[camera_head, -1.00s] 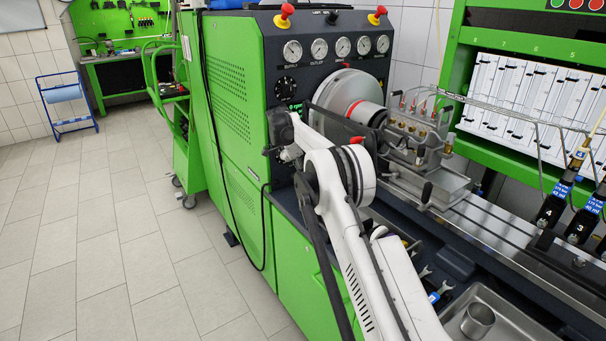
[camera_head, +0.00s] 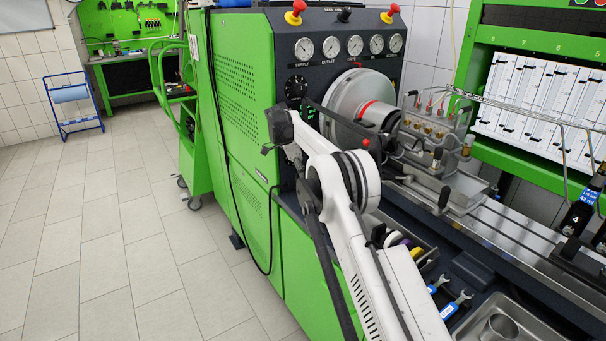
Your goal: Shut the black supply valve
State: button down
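Two black controls show on the green and dark testbench, and I cannot tell for sure which is the supply valve. The other is a round black dial (camera_head: 295,87) on the front panel, below the SUPPLY gauge (camera_head: 304,48). My gripper (camera_head: 277,130) seems to be the dark end of my white arm, left of and below the dial in the picture. No contact with either control is visible. Its fingers are too small and dark to tell whether they are open.
Red knobs on yellow bases (camera_head: 295,12) flank the black handle. A large metal flywheel (camera_head: 350,100) and pump block (camera_head: 430,135) stand right of the panel. A black bar with a red tip (camera_head: 367,143) crosses before the flywheel. The tiled floor (camera_head: 110,240) at left is clear.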

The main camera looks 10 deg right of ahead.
dwell(0.6)
jog(key=s+d+b, duration=0.1)
jog(key=s+d, duration=0.1)
jog(key=d, duration=0.2)
jog(key=w+v, duration=0.1)
jog(key=v, duration=0.9)
jog(key=shift+w+p, duration=0.35)
jog(key=shift+p, duration=0.05)
jog(key=shift+a, duration=0.1)
